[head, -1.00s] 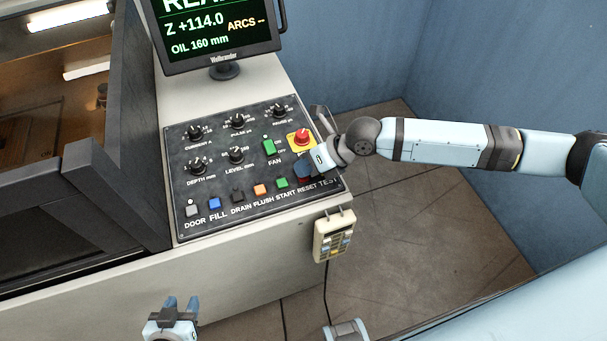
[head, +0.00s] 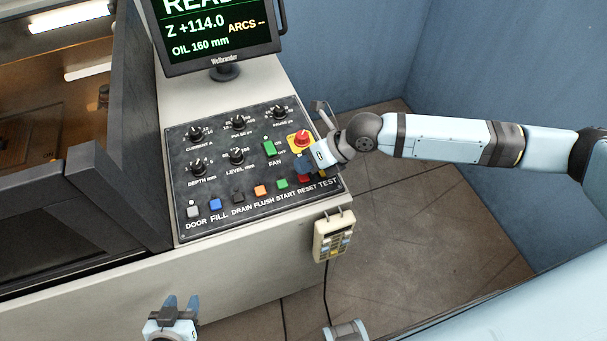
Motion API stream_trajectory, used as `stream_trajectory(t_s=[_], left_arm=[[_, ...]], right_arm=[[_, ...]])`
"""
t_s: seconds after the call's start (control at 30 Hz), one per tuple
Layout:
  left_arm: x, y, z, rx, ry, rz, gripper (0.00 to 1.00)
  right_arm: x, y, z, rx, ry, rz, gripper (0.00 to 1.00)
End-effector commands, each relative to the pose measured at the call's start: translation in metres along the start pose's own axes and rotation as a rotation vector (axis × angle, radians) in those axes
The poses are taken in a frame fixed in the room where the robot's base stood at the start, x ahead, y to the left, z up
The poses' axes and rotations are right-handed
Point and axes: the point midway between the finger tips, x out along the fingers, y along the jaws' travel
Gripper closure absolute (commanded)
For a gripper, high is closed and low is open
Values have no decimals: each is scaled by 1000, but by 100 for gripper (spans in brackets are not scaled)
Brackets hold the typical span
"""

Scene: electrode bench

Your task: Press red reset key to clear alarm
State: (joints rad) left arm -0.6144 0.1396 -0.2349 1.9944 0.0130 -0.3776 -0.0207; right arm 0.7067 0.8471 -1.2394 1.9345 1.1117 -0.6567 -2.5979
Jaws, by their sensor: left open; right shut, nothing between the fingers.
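The red reset key (head: 303,182) is in the bottom row of the control panel (head: 215,180), above the RESET label. Only part of it shows below my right gripper's fingers. My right gripper (head: 303,168) is shut and empty, its dark blue fingertips close over the key's upper side; I cannot tell whether they touch it. My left gripper (head: 181,303) is open and empty, low in front of the cabinet.
A red emergency knob (head: 301,138) on a yellow plate sits just above my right fingers. The green fan switch (head: 269,148) is to its left, the orange flush key (head: 260,191) lower left. A corded pendant (head: 334,237) hangs on the cabinet front.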

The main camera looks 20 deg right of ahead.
Motion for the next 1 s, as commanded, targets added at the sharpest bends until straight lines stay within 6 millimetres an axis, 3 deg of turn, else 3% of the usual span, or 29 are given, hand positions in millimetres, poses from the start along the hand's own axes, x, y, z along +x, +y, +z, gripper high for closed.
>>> stream_trajectory(t_s=[0.5, 1.0], left_arm=[[-15, 1, -23, 0, 0, 0, 57], [-15, 1, -22, 0, -1, 0, 57]], right_arm=[[-33, 24, 25, -1, -1, 1, 100], [-34, 25, 25, 0, -1, 0, 100]])
